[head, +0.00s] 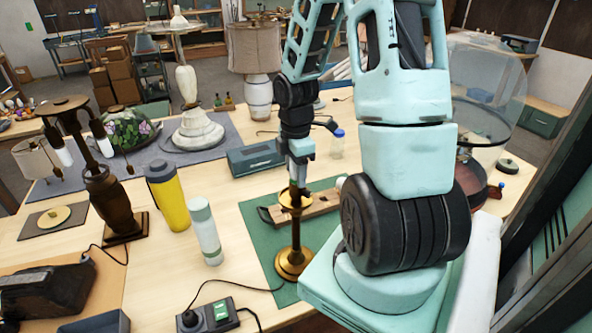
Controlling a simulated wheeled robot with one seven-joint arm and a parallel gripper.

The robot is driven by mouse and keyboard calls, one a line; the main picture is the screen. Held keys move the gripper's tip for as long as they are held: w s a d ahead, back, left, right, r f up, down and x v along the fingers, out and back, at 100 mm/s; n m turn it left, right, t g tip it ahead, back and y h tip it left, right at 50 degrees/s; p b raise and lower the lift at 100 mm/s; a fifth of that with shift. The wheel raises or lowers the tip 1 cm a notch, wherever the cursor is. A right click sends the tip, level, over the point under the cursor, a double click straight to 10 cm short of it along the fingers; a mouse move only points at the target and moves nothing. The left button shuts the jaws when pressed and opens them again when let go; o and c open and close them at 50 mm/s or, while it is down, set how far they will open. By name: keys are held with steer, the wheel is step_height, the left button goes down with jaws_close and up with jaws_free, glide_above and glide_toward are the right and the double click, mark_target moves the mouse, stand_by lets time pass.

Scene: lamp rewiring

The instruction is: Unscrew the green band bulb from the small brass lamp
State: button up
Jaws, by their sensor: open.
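The small brass lamp (294,262) stands upright on the green mat (253,215). It has a round base, a thin stem and a wider brass collar near its top. My gripper (298,178) points down directly over the top of the lamp, with its fingers just above the collar. The jaws are open. The green band bulb cannot be made out; the top of the lamp is hidden by or between the fingers. I cannot tell whether the fingers touch anything.
A wooden block (318,206) lies right behind the lamp. A black control box (210,316) with a cord is in front. A teal toolbox (256,158) lies behind.

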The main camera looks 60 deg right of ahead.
steer(key=c, duration=1)
steer(key=shift+r+n+p, duration=0.15)
steer(key=shift+n+p, duration=0.2)
steer(key=shift+n, duration=0.35)
steer(key=n, duration=0.3)
steer(key=shift+n, duration=0.4)
steer(key=n, duration=0.3)
steer(key=n, duration=0.3)
steer(key=shift+d+n, duration=0.1)
steer(key=shift+n, duration=0.2)
steer(key=n, duration=0.4)
